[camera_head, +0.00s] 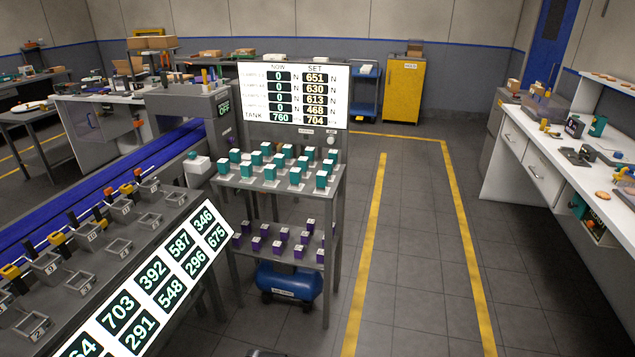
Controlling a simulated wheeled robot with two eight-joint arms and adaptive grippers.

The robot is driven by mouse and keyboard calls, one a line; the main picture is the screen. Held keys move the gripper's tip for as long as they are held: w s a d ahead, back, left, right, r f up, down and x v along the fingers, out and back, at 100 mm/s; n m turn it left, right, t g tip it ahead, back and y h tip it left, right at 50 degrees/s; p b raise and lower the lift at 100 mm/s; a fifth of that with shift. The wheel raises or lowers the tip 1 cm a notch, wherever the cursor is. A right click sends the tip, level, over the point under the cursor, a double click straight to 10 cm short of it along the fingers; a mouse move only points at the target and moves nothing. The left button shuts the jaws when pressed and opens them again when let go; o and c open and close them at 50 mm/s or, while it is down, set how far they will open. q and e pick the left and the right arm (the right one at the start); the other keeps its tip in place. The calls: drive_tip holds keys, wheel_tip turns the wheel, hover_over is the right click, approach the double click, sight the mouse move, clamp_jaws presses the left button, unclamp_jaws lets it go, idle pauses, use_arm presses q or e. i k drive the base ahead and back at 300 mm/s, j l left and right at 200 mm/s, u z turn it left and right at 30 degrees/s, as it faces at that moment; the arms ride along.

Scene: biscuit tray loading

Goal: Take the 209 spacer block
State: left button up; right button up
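Several teal blocks with pale tops (270,172) stand in rows on the upper shelf of a grey rack (240,187). Several smaller purple blocks (277,247) stand on its lower shelf. Any markings on the blocks are too small to read, so I cannot tell which one, if any, is the 209 spacer block. Neither of my grippers shows in this view.
A lit number panel (168,268) slopes beside a bench of square holders (120,247), left of the rack. A display (293,95) stands behind the rack and a blue tank (290,283) beneath. Open floor (415,230) lies right, before a white counter (525,155).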

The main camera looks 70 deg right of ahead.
sight(321, 176)
drive_tip(key=z, duration=1.95)
drive_tip(key=i+z, duration=0.15)
